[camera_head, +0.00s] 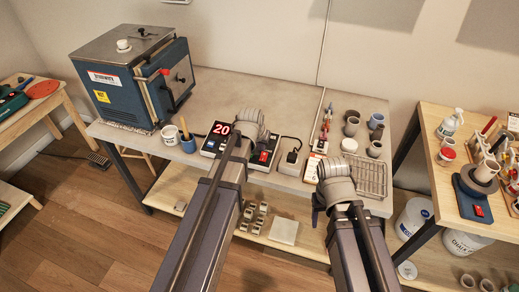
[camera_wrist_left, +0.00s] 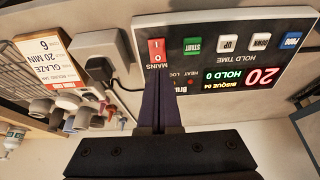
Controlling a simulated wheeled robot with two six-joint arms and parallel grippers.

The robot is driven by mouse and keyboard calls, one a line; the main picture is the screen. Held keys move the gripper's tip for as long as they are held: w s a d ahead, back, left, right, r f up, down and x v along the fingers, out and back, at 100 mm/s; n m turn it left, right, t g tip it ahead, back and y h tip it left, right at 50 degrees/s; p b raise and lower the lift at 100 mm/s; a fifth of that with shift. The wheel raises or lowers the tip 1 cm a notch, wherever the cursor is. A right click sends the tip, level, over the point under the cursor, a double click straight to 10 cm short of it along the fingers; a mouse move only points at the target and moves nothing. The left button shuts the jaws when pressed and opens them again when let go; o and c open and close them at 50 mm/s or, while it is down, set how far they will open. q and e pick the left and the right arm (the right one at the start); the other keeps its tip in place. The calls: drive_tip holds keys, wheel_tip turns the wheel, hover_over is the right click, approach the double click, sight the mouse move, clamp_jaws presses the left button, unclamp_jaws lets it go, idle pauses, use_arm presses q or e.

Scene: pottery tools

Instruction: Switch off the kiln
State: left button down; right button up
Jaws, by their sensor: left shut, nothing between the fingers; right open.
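The kiln (camera_head: 140,80) is a blue box with a grey lid at the back left of the bench. Its controller (camera_head: 212,140) has a red display reading 20; in the left wrist view the controller panel (camera_wrist_left: 225,60) also reads HOLD and BISQUE 04. The red-and-white MAINS rocker switch (camera_wrist_left: 157,50) is at the panel's end; its red part shows in the head view (camera_head: 264,156). My left gripper (camera_wrist_left: 160,98) is shut and empty, its tips near the MAINS switch; contact cannot be told. My right gripper (camera_head: 318,203) is open, its fingers mostly hidden.
A plug with a cable (camera_wrist_left: 105,68) sits beside the controller. A cup of tools (camera_head: 187,143) stands left of it. Cups (camera_head: 352,126) and a wire rack (camera_head: 371,178) are to the right. The bench's middle back is clear.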

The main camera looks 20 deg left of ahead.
sight(264, 154)
use_arm(q)
drive_tip(key=b+x, duration=0.3)
drive_tip(key=x, duration=0.2)
drive_tip(key=shift+f+b, duration=0.2)
drive_tip(key=shift+b, duration=0.2)
drive_tip(key=shift+s, duration=0.1)
drive_tip(key=shift+f, duration=0.15)
drive_tip(key=shift+s+f+b, duration=0.15)
drive_tip(key=shift+s+b, duration=0.15)
drive_tip(key=shift+s, duration=0.4)
drive_tip(key=shift+r, duration=0.2)
